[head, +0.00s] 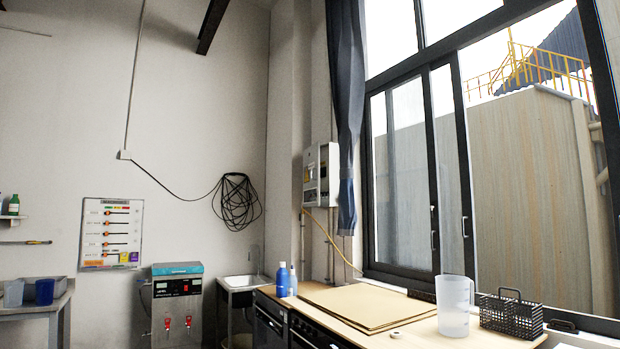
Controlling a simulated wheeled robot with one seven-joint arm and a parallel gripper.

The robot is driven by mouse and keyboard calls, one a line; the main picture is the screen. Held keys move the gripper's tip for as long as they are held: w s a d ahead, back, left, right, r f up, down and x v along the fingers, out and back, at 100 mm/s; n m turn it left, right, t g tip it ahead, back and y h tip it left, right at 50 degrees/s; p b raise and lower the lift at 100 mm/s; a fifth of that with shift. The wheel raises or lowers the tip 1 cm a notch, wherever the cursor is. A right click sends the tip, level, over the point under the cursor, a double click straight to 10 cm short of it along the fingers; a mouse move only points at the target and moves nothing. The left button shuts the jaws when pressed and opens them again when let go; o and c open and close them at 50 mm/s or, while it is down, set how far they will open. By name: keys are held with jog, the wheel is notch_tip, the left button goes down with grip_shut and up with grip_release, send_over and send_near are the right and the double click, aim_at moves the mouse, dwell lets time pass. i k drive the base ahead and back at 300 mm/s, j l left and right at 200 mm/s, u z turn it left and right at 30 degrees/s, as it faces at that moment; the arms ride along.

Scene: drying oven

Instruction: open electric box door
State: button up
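The electric box (321,175) is a small white-grey box mounted high on the wall, left of the window and beside the dark curtain. Small labels show on its side and front. Its front is seen at a steep angle, and its door looks shut, though the detail is small. The curtain hangs close to its right edge. My gripper is not in the head view, so its state and its distance from the box do not show.
Below the box, a wooden counter (420,338) holds brown sheets (365,305), blue bottles (283,280), a clear jug (454,308) and a black wire basket (511,315). A water heater (177,305) and a sink (245,281) stand left. A yellowish hose (335,245) hangs beneath the box.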

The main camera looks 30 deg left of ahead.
aim_at(311, 155)
jog(key=i+j+u, duration=0.45)
jog(key=j, duration=0.2)
jog(key=i+j+u, duration=1.1)
jog(key=i+u, duration=0.3)
jog(key=i, duration=2.1)
jog(key=i+z, duration=0.1)
jog(key=i, duration=0.4)
jog(key=i+j, duration=0.15)
jog(key=i, duration=0.4)
jog(key=i+j+z, duration=0.15)
jog(key=i, duration=0.35)
jog(key=i+z, duration=0.7)
jog(key=z, duration=0.25)
jog(key=i+j+z, duration=0.2)
jog(key=z, duration=0.25)
jog(key=i, duration=0.1)
